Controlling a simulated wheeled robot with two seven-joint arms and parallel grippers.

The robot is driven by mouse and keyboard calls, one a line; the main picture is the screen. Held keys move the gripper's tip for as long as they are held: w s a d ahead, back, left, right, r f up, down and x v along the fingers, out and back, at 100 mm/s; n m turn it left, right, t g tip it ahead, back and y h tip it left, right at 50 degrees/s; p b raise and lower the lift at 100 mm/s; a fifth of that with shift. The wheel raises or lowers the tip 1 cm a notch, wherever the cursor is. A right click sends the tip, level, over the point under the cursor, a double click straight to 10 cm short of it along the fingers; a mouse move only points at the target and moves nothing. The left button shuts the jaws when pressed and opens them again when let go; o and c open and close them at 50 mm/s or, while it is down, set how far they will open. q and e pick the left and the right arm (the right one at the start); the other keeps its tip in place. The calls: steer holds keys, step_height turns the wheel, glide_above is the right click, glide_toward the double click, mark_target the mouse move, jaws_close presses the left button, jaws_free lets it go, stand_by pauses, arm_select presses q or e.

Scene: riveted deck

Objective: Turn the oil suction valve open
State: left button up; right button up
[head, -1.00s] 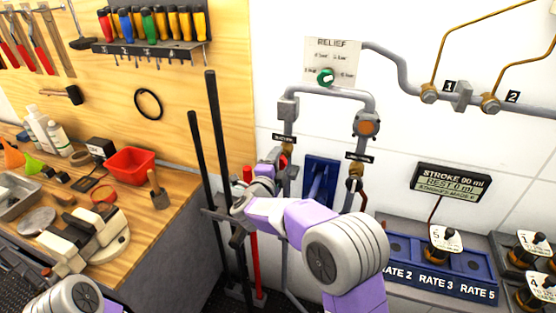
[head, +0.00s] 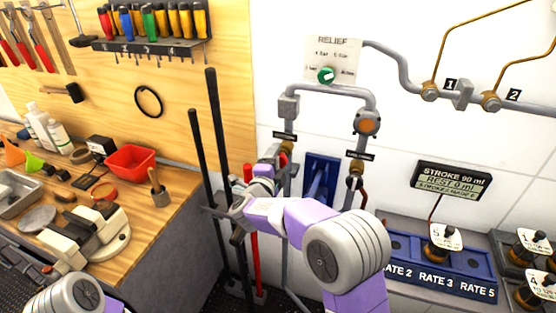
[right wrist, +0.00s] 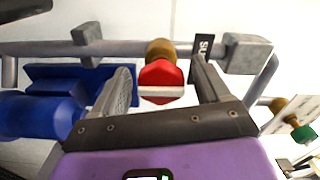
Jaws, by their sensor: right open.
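The oil suction valve has a brass body (head: 287,147) on the left vertical pipe, below a small black label. In the right wrist view its red handle (right wrist: 160,76) sits between my fingers, with a pale bar across its near side and the brass body behind. A label reading "SU" (right wrist: 202,47), partly hidden, is beside it. My right gripper (right wrist: 160,66) is open, with one finger on each side of the handle and a gap on both sides. In the head view the right gripper (head: 273,160) largely covers the handle. My left gripper is out of view.
A second brass valve (head: 355,170) is on the right pipe, with a blue pump unit (head: 318,180) between the pipes. Black rods (head: 219,140) and a red bar (head: 254,256) stand close left of my right arm. A workbench (head: 150,222) is farther left.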

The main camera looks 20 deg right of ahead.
steer(key=v, duration=0.7)
steer(key=shift+w, duration=0.1)
